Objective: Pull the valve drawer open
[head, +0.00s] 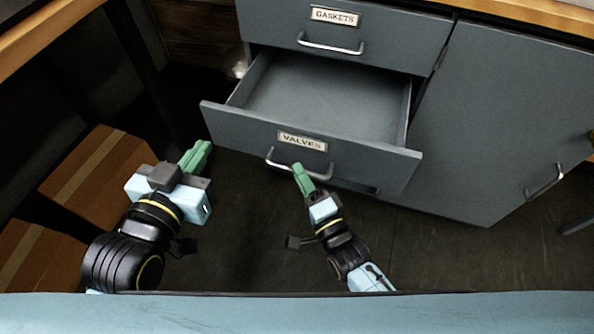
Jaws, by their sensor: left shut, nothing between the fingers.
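The valve drawer (233,128), grey with a "VALVES" label (302,141), is pulled well out of the cabinet, and its inside looks empty. Its metal handle (278,165) runs along the front below the label. My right gripper (299,170) has its green fingertips at the middle of this handle and covers part of the bar. The fingers overlap in this view, so their grip on the bar is hidden. My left gripper (203,147) is shut and empty, left of the drawer's front left corner and apart from it.
The closed gaskets drawer (385,40) is above, with its own handle (331,48). A closed cabinet door (500,120) with a handle (545,182) is at the right. Dark floor (450,255) is clear in front of the cabinet.

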